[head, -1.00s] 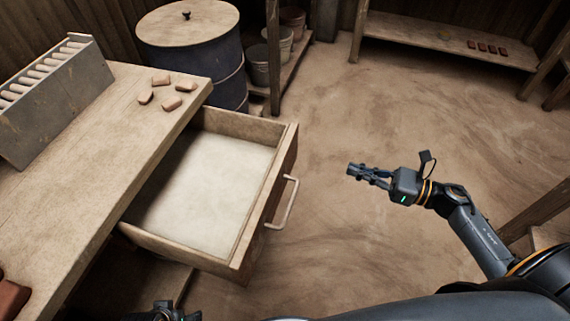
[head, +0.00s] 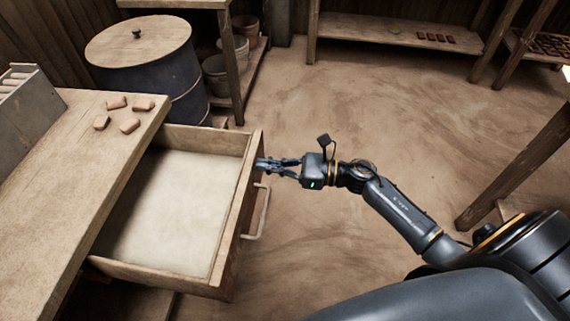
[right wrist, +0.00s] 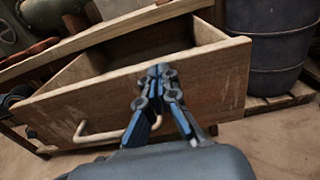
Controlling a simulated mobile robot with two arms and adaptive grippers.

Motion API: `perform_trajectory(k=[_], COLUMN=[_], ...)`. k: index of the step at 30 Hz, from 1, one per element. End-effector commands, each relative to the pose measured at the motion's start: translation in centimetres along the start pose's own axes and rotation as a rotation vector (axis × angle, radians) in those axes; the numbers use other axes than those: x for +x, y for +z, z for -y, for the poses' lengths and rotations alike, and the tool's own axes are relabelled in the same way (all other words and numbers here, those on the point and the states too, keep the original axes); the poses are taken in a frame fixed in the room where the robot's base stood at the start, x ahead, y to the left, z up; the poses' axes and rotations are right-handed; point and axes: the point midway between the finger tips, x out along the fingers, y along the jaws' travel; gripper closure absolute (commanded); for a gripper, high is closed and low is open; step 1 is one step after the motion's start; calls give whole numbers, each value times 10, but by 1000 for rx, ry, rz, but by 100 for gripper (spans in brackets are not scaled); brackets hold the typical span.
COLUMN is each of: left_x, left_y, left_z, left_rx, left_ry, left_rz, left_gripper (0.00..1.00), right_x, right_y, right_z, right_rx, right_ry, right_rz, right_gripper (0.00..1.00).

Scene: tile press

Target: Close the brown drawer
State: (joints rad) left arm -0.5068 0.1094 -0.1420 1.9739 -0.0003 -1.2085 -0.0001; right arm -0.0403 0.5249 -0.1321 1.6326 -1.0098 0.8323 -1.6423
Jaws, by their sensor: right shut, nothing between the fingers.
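The brown wooden drawer (head: 232,235) stands pulled far out from under the workbench on the left in the head view. Its inside is empty, with a pale floor. A metal handle (head: 258,215) is on its front; the front and handle (right wrist: 100,135) also show in the right wrist view. My right gripper (head: 262,164) is shut and empty, its fingertips at the drawer front's far end, beyond the handle. In the right wrist view, the fingertips (right wrist: 158,72) overlap the upper part of the front; I cannot tell whether they touch it. My left gripper is not in view.
The workbench (head: 50,180) carries several small clay pieces (head: 130,126) and a grey rack (head: 22,105). A blue drum (head: 150,80) with a wooden lid stands behind it. A low shelf (head: 350,27) stands at the back. The floor right of the drawer is clear.

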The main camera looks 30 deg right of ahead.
Motion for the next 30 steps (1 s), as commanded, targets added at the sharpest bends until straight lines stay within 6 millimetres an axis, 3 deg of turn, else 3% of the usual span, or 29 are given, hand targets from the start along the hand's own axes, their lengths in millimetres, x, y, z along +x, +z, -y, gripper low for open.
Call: perform_trajectory(k=[14, 19, 23, 30], left_x=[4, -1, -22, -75], left_y=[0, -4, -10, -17], left_z=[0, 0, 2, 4], left_rx=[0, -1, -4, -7], left_ry=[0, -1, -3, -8], left_rz=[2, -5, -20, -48], left_gripper=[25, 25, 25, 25], right_x=[6, 17, 41, 112], right_y=[0, -1, -1, -1], right_z=[0, 0, 0, 0], right_rx=[1, 0, -1, -3], right_ry=[0, 0, 2, 2], right_rz=[1, 2, 4, 6], right_gripper=[100, 100, 100, 100])
